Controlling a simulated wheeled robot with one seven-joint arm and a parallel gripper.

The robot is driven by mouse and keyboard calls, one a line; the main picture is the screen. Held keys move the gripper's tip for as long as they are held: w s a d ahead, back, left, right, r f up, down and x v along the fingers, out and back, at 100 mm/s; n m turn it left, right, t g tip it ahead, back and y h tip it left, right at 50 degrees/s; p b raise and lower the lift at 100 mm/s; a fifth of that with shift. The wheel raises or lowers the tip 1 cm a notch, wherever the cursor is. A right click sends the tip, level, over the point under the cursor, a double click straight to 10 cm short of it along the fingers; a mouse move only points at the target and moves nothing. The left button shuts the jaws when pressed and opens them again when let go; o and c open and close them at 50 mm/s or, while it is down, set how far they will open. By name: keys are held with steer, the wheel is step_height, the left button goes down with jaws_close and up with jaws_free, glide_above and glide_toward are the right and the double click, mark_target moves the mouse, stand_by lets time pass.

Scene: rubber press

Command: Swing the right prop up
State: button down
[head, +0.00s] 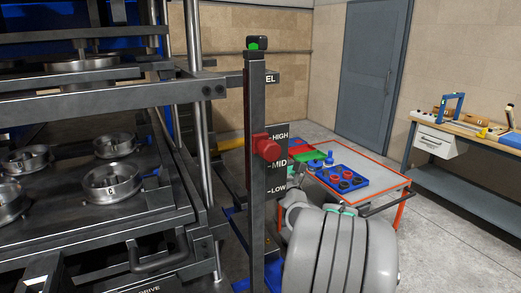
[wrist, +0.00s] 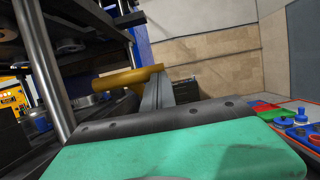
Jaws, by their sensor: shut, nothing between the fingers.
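A yellow cylinder on a grey bar, which looks like the right prop (wrist: 128,79), shows in the wrist view beyond my gripper, beside the press's bright column. Its yellow part (head: 231,142) also shows in the head view, partly hidden behind the dark upright post. My gripper (wrist: 165,112) fills the bottom of the wrist view with a green pad and dark edge. It is shut and empty, and appears apart from the prop. In the head view my grey arm stands right of the post, and the post and label plate hide much of my gripper.
The dark post (head: 257,215) with a red knob (head: 267,147) and a HIGH/MID/LOW plate (head: 277,184) stands close before my arm. The press (head: 100,230) fills the left. A red-edged cart (head: 385,178) with coloured parts stands right, before a workbench (head: 470,140).

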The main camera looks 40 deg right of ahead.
steer(key=shift+w+r, duration=0.25)
steer(key=shift+r, duration=0.25)
steer(key=shift+s, duration=0.1)
steer(key=b+v, duration=0.5)
steer(key=v, duration=0.8)
steer(key=shift+r, duration=0.2)
